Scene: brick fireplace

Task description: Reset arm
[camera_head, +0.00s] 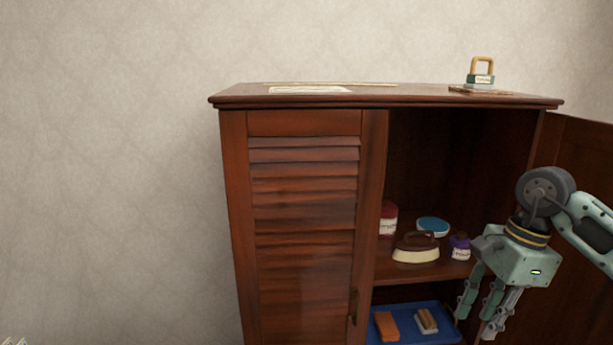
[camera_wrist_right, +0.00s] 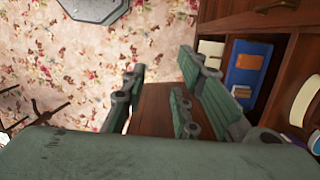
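My right gripper (camera_head: 482,318) hangs with its fingers down in front of the open right side of a wooden cabinet (camera_head: 300,123), beside the swung-open right door (camera_head: 577,150). Its green fingers are spread apart with nothing between them. They also show in the right wrist view (camera_wrist_right: 165,100), apart and empty, with brown wood behind them. The forearm comes in from the right edge and overlaps the open door. My left gripper does not show in either view.
The middle shelf holds a brown iron-like item (camera_head: 416,247), a purple bottle (camera_head: 460,247), a red jar (camera_head: 388,219) and a blue-topped item (camera_head: 433,226). Below is a blue tray (camera_head: 440,322). A padlock-shaped object (camera_head: 481,72) stands on top. The louvered left door (camera_head: 305,240) is shut.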

